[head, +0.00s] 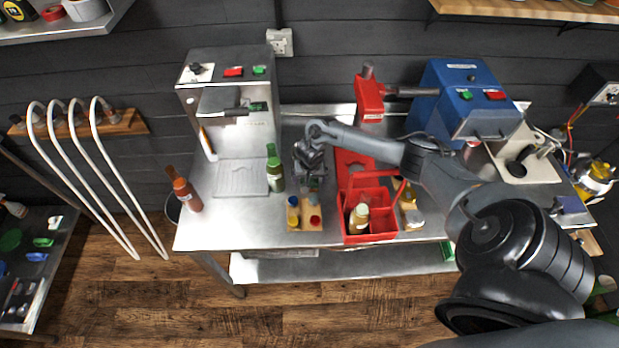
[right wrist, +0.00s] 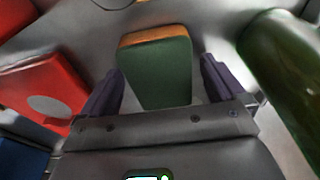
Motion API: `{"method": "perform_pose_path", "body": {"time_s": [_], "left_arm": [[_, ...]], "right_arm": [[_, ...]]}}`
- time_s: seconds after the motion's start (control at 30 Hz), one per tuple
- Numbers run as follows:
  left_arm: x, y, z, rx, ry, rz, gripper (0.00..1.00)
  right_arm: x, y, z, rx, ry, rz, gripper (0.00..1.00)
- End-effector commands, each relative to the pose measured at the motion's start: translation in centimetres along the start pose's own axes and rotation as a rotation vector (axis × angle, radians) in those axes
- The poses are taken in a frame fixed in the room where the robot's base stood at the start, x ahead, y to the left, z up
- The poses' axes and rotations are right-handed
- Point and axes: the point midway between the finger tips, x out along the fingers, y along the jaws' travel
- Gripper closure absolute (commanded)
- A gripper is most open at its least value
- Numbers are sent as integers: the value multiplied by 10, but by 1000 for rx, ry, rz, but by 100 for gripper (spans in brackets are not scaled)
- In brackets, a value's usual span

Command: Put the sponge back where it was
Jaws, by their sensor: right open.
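The sponge (right wrist: 158,72), with a green face and an orange layer along its far edge, shows in the right wrist view. It lies on the metal table, between the two dark fingers of my right gripper (right wrist: 161,88). The fingers are apart, with a gap visible on the right side of the sponge; contact on the left is unclear. In the head view my right gripper (head: 310,176) is low over the steel table (head: 330,238), and it largely hides the sponge there. My left gripper is not in view.
A green bottle (head: 275,172) stands close to the left of the gripper. A red caddy (head: 370,234) with bottles and a red machine base (head: 352,168) are to its right. A small wooden tray (head: 306,222) with bottles is in front. A steel machine (head: 232,115) stands behind left.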

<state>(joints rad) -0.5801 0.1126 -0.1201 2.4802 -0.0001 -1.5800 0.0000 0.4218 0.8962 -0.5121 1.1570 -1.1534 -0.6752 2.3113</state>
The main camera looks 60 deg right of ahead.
Motion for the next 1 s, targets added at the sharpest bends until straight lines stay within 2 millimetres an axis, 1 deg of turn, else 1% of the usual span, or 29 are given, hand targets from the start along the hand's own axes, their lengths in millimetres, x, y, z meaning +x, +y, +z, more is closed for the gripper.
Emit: {"method": "perform_pose_path", "body": {"time_s": [0.13,0.27,0.7,0.8,0.9,1.0], "left_arm": [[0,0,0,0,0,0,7],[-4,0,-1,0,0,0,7],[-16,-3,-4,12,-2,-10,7],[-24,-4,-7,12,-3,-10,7],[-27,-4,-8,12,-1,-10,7],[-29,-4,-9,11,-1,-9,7]], "right_arm": [[-4,0,-1,0,1,0,4],[-18,0,-1,-1,0,-1,4],[-95,0,-1,-1,2,-1,4],[-110,0,-2,-2,2,0,4],[-117,0,-1,-3,1,0,4],[-118,-6,6,-34,3,-12,4]]}}
